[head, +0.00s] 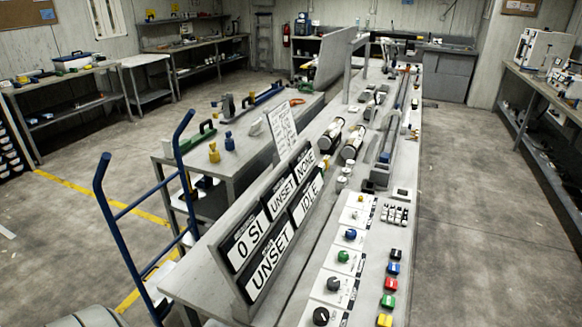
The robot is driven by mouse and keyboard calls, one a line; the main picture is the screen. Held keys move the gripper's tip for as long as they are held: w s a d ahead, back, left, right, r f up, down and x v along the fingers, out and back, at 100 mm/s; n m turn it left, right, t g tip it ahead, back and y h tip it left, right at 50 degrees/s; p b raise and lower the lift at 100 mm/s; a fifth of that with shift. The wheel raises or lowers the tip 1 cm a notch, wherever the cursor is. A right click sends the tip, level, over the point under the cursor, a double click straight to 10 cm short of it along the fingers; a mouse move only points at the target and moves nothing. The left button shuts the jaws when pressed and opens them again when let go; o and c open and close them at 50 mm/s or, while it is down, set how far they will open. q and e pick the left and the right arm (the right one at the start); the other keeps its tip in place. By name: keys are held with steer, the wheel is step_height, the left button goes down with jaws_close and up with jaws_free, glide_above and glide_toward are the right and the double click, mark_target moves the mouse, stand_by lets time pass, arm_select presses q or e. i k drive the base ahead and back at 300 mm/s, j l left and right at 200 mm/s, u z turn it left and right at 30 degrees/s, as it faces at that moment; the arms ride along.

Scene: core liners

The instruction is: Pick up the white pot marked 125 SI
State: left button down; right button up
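Several small whitish pots (342,184) stand in a short row on the long grey bench (300,262), behind the control panels. They are too small for any marking to be read, so I cannot tell which one is marked 125 SI. Neither of my grippers shows in the head view.
A sign board (272,222) reading 0 SI, UNSET, NONE and IDLE stands along the bench's left side. Knob panels (343,257) and coloured buttons (389,300) fill the near end. A blue hand-truck frame (135,205) stands at left. Open floor (470,220) lies right of the bench.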

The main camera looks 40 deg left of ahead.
mark_target(347, 172)
steer(key=i+l+z, duration=0.2)
steer(key=l, duration=0.2)
steer(key=i+l+z, duration=0.2)
steer(key=l, duration=0.2)
steer(key=i+l+z, duration=0.2)
steer(key=l, duration=0.15)
steer(key=i+l+u, duration=0.1)
steer(key=i+l, duration=0.4)
steer(key=i+u, duration=0.65)
steer(key=u, duration=0.3)
steer(key=i+l+u, duration=0.15)
steer(key=i+u, duration=0.7)
steer(key=i+l+u, duration=0.2)
steer(key=u, duration=0.2)
steer(key=i+l+u, duration=0.25)
steer(key=u, duration=0.2)
steer(key=i+l+u, duration=0.2)
steer(key=u, duration=0.2)
steer(key=l, duration=0.1)
